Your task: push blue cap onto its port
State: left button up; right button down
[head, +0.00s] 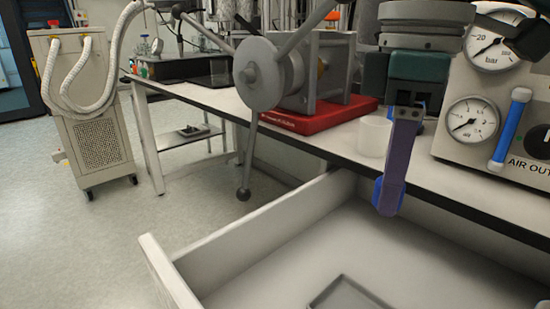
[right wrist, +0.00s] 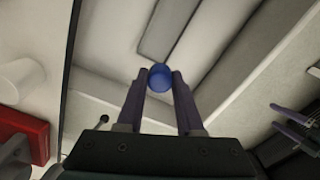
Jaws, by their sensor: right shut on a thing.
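The blue cap (right wrist: 159,77) is a small round piece between the fingertips of my right gripper (right wrist: 159,78) in the right wrist view. The right gripper is shut on it. In the head view, my right gripper (head: 389,198) hangs over the open drawer, in front of the bench edge, with a bit of blue at its tips. My left gripper (right wrist: 274,116) shows only at the right edge of the right wrist view, its two purple fingers apart and empty. I cannot make out the cap's port. A gauge panel (head: 450,150) marked "AIR OUT" stands to the right on the bench.
The open drawer (head: 205,257) lies below the right gripper, with a shallow grey tray in it. A white cup (head: 374,145) stands near the bench edge. A grey press with a lever ball (head: 243,194) sits on a red base (head: 318,117).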

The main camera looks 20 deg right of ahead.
jog(key=s+a+r+m+p, duration=0.1)
jog(key=s+r+m+p, duration=0.1)
jog(key=r+p, duration=1.9)
jog(key=s+a+r+m+p, duration=0.2)
jog(key=s+r+m+p, duration=0.1)
jog(key=r+p, duration=1.8)
jog(key=s+a+r+m+p, duration=0.1)
jog(key=r+m+p, duration=0.3)
jog(key=r+p, duration=1.7)
notch_tip(320, 180, up, 6)
jog(key=shift+s+a+f, duration=0.25)
jog(key=shift+s+a, duration=0.05)
jog(key=shift+s, duration=0.55)
